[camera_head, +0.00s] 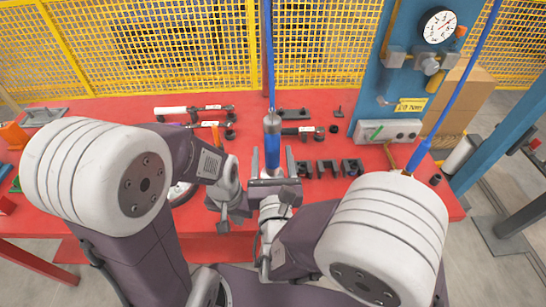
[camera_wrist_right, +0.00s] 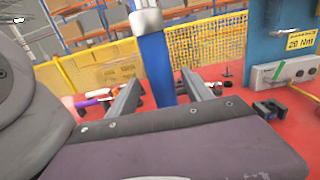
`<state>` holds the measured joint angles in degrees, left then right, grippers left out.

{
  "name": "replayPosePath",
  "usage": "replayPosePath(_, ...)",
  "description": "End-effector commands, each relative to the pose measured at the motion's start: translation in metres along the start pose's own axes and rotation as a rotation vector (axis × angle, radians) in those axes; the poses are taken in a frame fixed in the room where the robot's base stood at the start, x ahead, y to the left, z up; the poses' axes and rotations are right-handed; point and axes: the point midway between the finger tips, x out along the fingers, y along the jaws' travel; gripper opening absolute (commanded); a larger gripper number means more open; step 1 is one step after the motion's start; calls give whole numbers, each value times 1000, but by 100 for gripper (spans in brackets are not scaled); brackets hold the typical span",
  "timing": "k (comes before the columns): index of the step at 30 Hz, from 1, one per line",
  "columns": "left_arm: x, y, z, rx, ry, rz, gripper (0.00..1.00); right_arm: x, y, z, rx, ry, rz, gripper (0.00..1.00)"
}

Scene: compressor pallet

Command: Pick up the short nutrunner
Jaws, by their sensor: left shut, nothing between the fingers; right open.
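A blue and silver cylindrical tool (camera_head: 272,145), apparently the short nutrunner, hangs upright from a blue hose at the middle of the red table. My right gripper (camera_head: 273,162) is open, with one finger on each side of the tool's lower part. In the right wrist view the blue body (camera_wrist_right: 156,65) stands between the two spread fingers; I cannot tell whether either touches it. Its lower end is hidden by the gripper. My left gripper (camera_head: 223,222) is shut and empty, low and left of the right gripper.
The red table (camera_head: 330,108) holds wrench-like tools (camera_head: 190,109) at the back and dark blocks (camera_head: 327,168) right of the tool. A blue post (camera_head: 405,75) carries a gauge (camera_head: 438,25). A second blue hose (camera_head: 462,85) slants down at right. Yellow mesh fence (camera_head: 180,45) stands behind.

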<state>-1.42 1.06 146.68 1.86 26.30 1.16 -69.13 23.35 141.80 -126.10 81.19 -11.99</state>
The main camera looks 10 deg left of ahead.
Motion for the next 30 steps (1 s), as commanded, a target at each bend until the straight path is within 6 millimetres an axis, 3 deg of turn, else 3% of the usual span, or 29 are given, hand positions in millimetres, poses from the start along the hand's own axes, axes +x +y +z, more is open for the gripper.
replayPosePath(4, -1, 0, 0, 0, 0, 0, 0, 6, -1, 1, 1, 1, -3, 59)
replayPosePath(12, -9, 0, -1, 0, 0, 0, 0, 50, -2, 5, 0, 2, -4, 59)
replayPosePath(20, -8, 0, -1, 0, 0, 0, 0, 54, -1, 4, 0, 1, -1, 59)
replayPosePath(26, -8, 0, -1, 0, 0, 0, 0, 54, -1, 4, 0, 1, -1, 3)
replayPosePath(30, -8, 0, -1, 0, 0, 0, 0, 54, -1, 4, 0, 1, -2, 0)
